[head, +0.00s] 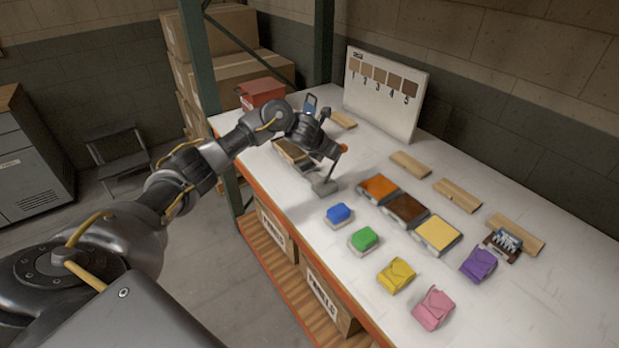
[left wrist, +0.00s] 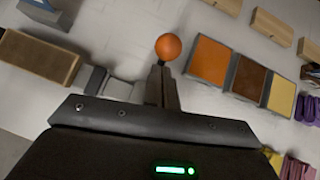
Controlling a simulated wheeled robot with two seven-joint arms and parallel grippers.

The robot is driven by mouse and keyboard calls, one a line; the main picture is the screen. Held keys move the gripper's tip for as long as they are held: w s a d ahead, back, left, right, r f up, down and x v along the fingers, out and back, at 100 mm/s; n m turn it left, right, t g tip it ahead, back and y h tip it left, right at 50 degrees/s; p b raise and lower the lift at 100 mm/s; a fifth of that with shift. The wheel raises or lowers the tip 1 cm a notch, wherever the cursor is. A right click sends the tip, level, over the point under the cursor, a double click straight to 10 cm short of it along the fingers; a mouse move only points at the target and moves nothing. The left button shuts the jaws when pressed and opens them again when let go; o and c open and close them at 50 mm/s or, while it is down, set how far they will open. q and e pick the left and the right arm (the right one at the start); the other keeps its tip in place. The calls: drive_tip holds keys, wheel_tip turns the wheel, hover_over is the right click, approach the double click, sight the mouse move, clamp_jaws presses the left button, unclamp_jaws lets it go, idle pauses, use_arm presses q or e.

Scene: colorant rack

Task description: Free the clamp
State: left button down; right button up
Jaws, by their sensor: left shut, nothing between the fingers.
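The clamp shows a grey base (head: 325,187) and an upright lever with an orange ball knob (head: 344,148) near the table's front edge. In the left wrist view the orange knob (left wrist: 168,46) is just beyond my fingertips, and grey clamp parts (left wrist: 108,85) lie to the left. A brown wooden panel (head: 291,150) is beside the clamp; it also shows in the left wrist view (left wrist: 40,57). My left gripper (head: 337,154) is shut and empty, close to the lever. Whether it touches the lever is unclear. My arm partly hides the clamp. My right gripper is out of view.
Orange, brown and yellow trays (head: 407,209) sit right of the clamp. Blue (head: 339,213), green, yellow, pink and purple items lie nearer the front. Wooden blocks (head: 457,195) and a numbered sample board (head: 385,92) are behind. A green post (head: 200,60) stands left.

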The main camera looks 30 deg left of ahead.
use_arm(q)
drive_tip(key=shift+w, duration=0.15)
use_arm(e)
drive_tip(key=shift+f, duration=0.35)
use_arm(q)
drive_tip(key=shift+w+d+r+b, duration=0.1)
drive_tip(key=shift+d+r+b, duration=0.05)
drive_tip(key=shift+d+b, duration=0.15)
drive_tip(key=s+r, duration=0.6)
drive_tip(key=r, duration=0.5)
drive_tip(key=shift+s+a, duration=0.3)
drive_tip(key=shift+a, duration=0.05)
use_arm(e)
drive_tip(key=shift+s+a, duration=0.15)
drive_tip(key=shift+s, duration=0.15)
use_arm(q)
drive_tip(key=shift+w, duration=0.1)
